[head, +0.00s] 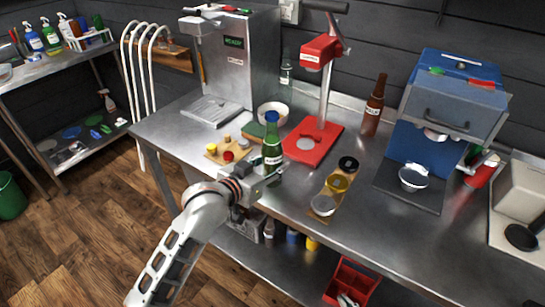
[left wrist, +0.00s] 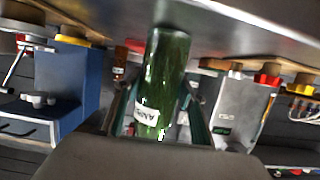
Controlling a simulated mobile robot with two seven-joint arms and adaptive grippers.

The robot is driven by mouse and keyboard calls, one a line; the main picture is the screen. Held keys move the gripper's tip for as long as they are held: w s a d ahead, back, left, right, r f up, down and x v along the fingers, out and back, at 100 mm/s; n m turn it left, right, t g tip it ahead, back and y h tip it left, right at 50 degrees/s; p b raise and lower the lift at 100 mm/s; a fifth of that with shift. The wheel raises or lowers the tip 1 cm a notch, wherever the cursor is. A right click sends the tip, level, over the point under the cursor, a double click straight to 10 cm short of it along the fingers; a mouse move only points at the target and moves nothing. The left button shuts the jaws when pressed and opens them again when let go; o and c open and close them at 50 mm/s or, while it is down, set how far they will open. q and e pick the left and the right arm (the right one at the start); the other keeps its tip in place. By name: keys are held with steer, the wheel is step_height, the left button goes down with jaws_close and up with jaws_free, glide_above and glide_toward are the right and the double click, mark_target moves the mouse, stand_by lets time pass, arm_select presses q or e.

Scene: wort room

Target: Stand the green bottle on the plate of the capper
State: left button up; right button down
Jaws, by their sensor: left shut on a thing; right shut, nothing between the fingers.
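The red capper (head: 321,50) stands on the bench with a red base and a grey round plate (head: 304,144), which is bare. My right gripper is not in view.
A board with colored caps (head: 228,153) lies left of the bottle, and a white bowl (head: 273,112) stands behind it. A wooden strip with round lids (head: 337,184) lies right of the capper base. A brown bottle (head: 374,106) stands behind right.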

mark_target(272, 151)
arm_select(q)
steer(key=shift+r+p, duration=0.3)
steer(key=shift+r, duration=0.85)
